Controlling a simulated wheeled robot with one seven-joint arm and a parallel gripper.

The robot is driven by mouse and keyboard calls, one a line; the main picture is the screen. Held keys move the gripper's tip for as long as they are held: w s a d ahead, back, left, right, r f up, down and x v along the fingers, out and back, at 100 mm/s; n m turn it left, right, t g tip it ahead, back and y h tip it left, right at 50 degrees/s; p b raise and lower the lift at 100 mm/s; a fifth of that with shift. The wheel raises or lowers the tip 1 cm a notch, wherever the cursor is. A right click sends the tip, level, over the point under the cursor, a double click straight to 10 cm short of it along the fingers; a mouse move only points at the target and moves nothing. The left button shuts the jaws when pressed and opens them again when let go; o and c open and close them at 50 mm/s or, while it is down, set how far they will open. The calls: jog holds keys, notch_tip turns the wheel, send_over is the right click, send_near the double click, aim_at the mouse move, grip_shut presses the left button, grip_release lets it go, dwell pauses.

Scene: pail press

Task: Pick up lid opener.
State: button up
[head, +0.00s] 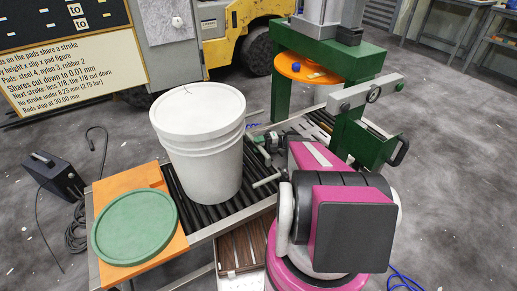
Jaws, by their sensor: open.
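I cannot make out a lid opener for certain in the head view. A shallow box with brown slats (236,248) sits low beside the roller conveyor, partly hidden by my magenta arm. Small dark and green parts (264,146) and a pale rod (267,181) show by the conveyor's right side; I cannot tell what they are. My arm fills the lower right, and its end is hidden behind its own links, so I do not see my gripper.
A white lidded pail (203,150) stands upright on the rollers. A green round lid (134,226) lies on an orange plate at the conveyor's near left end. A green press (338,62) stands behind. A dark box with cable (53,175) is on the floor left.

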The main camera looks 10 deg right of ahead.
jog(key=shift+a, duration=0.25)
grip_shut()
jog(key=shift+r, duration=0.1)
